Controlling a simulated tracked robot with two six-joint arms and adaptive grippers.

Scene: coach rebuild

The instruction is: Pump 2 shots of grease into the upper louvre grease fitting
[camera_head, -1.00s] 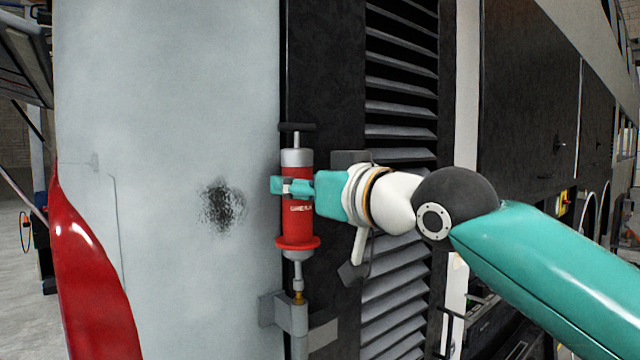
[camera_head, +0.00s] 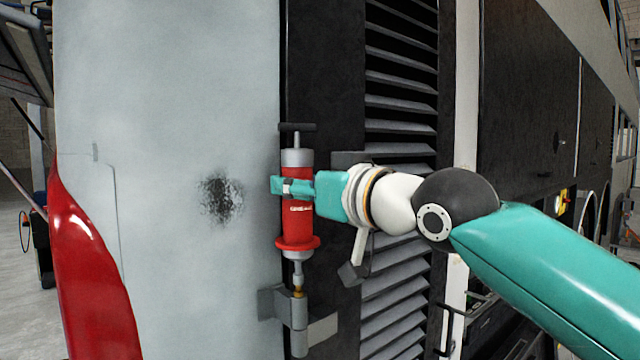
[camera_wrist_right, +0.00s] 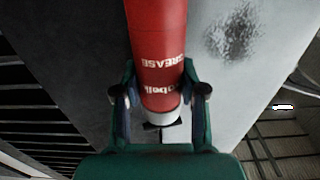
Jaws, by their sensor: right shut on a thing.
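My right gripper (camera_head: 296,187) is shut around the red barrel of the grease gun (camera_head: 297,222). The gun is upright, with a black T-handle on top and its nozzle pointing down. The nozzle's brass tip meets the top of the grey hinge-like bracket (camera_head: 291,309) at the panel edge. The grease fitting itself is hidden at that tip. The right wrist view also shows the red barrel (camera_wrist_right: 158,45) with its "GREASE" lettering between my fingers. My left gripper is not in view.
A pale grey panel (camera_head: 150,90) with a dark smudge (camera_head: 222,198) stands left of the gun. Black louvres (camera_head: 400,100) lie close behind my right wrist. A glossy red curved part (camera_head: 90,285) is at lower left.

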